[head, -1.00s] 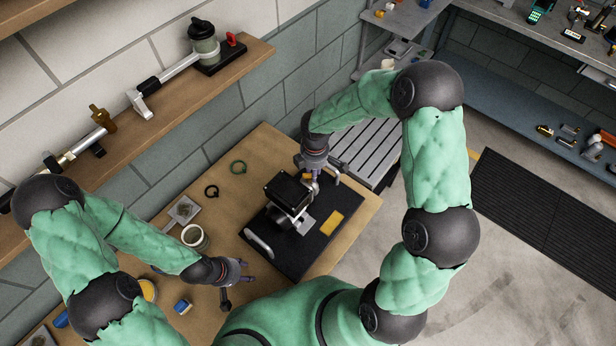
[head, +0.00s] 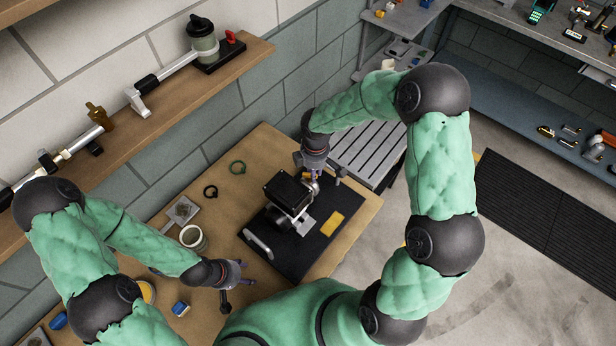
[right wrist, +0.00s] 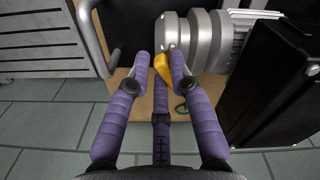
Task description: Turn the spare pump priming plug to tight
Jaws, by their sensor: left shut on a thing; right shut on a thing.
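The spare pump, with a black box-like motor (head: 287,191) and a silver body, stands on a black base plate (head: 277,263) on the bench. In the right wrist view its ribbed silver body (right wrist: 205,40) is at the top. The yellow priming plug (right wrist: 165,70) sits beside that body, between my right gripper's purple fingers (right wrist: 160,66). My right gripper (head: 313,172) is shut on it at the pump's far end; the fingers partly hide the plug. My left gripper (head: 243,280) is low over the bench front, apart from the pump, shut on a small dark thing (head: 225,304).
A yellow plate (head: 333,223) and a handle (head: 258,245) are on the base plate. A cup (head: 192,237), a black ring (head: 210,191) and a green ring (head: 237,167) lie left of it. A wall shelf (head: 150,120) runs along the left.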

